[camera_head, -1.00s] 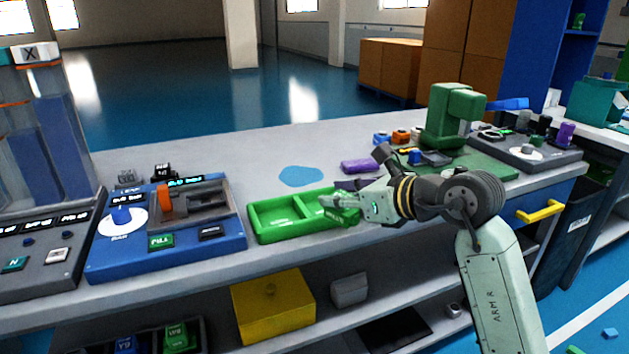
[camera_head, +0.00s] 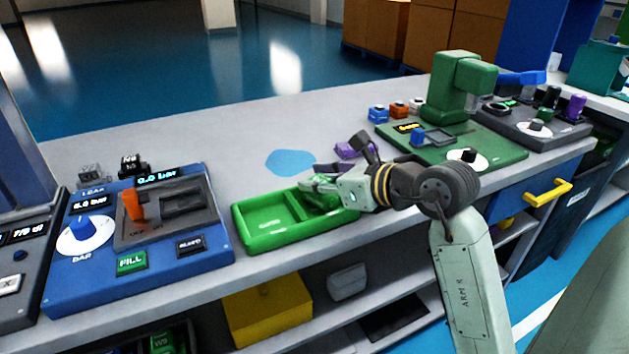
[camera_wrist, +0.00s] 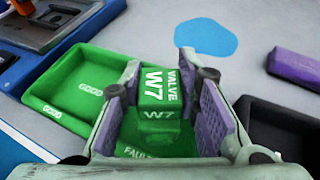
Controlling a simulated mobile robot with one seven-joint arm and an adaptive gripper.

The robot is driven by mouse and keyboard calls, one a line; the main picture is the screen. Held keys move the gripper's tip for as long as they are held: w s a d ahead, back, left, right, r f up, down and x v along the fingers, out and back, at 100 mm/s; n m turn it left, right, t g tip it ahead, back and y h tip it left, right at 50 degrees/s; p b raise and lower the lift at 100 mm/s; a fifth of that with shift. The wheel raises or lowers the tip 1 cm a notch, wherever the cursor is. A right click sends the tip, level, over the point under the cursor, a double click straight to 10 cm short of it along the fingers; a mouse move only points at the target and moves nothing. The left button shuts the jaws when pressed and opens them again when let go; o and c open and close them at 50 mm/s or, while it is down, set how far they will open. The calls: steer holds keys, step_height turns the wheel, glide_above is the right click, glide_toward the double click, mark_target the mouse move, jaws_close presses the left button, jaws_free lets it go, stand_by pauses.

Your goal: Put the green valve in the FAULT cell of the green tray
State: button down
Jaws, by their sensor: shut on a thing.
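The green valve (camera_wrist: 167,88), marked VALVE W7, is between the jaws of my gripper (camera_wrist: 168,90) in the wrist view. My gripper is shut on it. The green tray (camera_head: 245,232) lies on the bench in the head view and has two cells. The left cell is marked GOOD (camera_wrist: 89,88); the right one shows part of the word FAULT (camera_wrist: 135,152). My gripper (camera_head: 318,192) and the valve are over the FAULT cell. I cannot tell whether the valve touches the cell floor.
A blue leak tester (camera_head: 140,235) stands left of the tray. A purple block (camera_wrist: 296,68) and a dark tray (camera_wrist: 262,125) lie to the right in the wrist view. A green press (camera_head: 455,90) stands further right. A flat blue patch (camera_head: 291,162) lies behind the tray.

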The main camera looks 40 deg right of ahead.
steer(key=shift+f, duration=0.75)
steer(key=shift+w+d+f, duration=0.1)
steer(key=shift+w, duration=0.05)
steer(key=c, duration=1.2)
jaws_free()
